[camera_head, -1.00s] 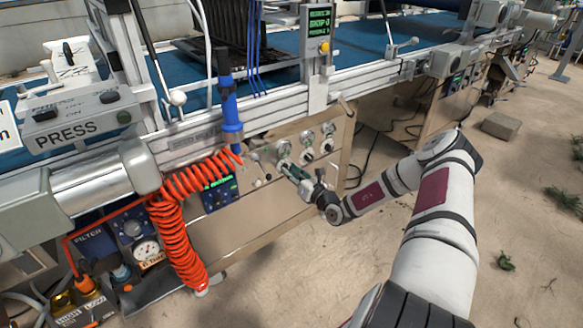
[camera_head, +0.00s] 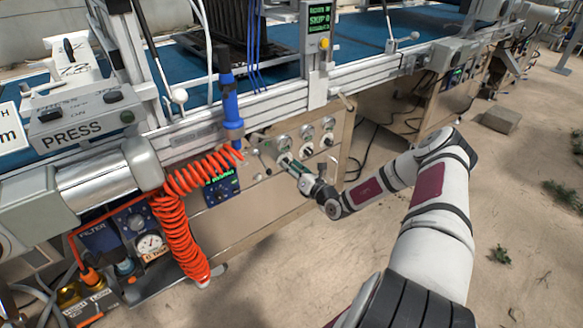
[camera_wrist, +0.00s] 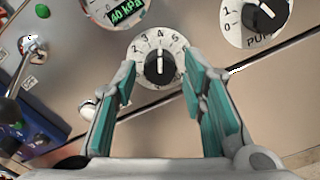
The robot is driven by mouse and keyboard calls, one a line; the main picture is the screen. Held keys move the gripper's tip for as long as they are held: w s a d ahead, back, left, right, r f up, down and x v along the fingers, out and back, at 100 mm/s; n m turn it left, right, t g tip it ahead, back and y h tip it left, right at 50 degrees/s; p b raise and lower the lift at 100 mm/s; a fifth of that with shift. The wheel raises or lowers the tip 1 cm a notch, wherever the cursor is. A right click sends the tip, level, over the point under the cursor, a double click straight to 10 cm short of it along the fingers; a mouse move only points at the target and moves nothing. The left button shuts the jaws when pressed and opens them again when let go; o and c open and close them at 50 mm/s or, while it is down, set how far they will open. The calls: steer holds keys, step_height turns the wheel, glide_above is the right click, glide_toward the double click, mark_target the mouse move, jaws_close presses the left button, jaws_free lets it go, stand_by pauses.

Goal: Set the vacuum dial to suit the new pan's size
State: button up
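A numbered dial with a black knob (camera_wrist: 160,68) sits on the beige panel, below a gauge whose green display (camera_wrist: 126,11) reads 40 kPa. The white mark on its knob points up, near the 4 and 5. My gripper (camera_wrist: 158,76) is open, with its teal finger pads on either side of the knob in the wrist view. I cannot tell whether the pads touch it. In the head view my gripper (camera_head: 284,162) is at the panel and hides most of this dial. The pan is not identifiable in view.
Another dial (camera_wrist: 266,14), its label partly cut off, is at upper right in the wrist view. A metal toggle lever (camera_wrist: 17,85) and green button (camera_wrist: 42,11) are at left. A red coiled hose (camera_head: 178,220) hangs left of the panel (camera_head: 262,208). Open floor lies at right.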

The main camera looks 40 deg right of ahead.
steer(key=shift+s, duration=0.15)
steer(key=s, duration=1.1)
steer(key=shift+s+d, duration=0.25)
steer(key=shift+s, duration=0.15)
